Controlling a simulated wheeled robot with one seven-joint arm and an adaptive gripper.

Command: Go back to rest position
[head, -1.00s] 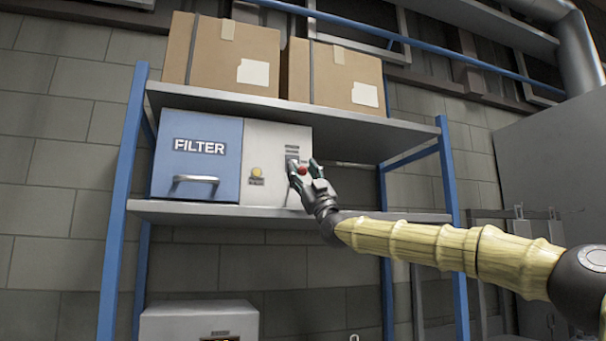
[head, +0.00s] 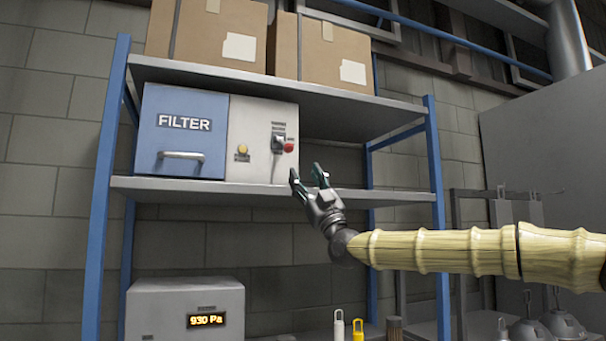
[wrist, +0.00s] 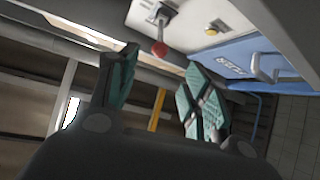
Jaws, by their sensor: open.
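My gripper (head: 309,178) is open and empty in the head view, just in front of the edge of the middle shelf, below and right of the control panel. In the wrist view its two teal-padded fingers (wrist: 160,95) stand apart with nothing between them. The filter unit has a blue door (head: 181,132) marked FILTER with a handle, and a white panel (head: 258,110). The panel carries a yellow button (head: 243,148), a switch (head: 278,140) and a red knob (head: 289,148). The red knob also shows in the wrist view (wrist: 159,48), apart from the fingers.
The blue-posted rack's middle shelf (head: 220,190) holds the filter unit. Two cardboard boxes (head: 222,45) stand on the top shelf. Below, a grey box has a display (head: 206,321) reading 930 Pa. Small bottles (head: 358,329) stand low beside it. A grey cabinet (head: 545,140) stands at right.

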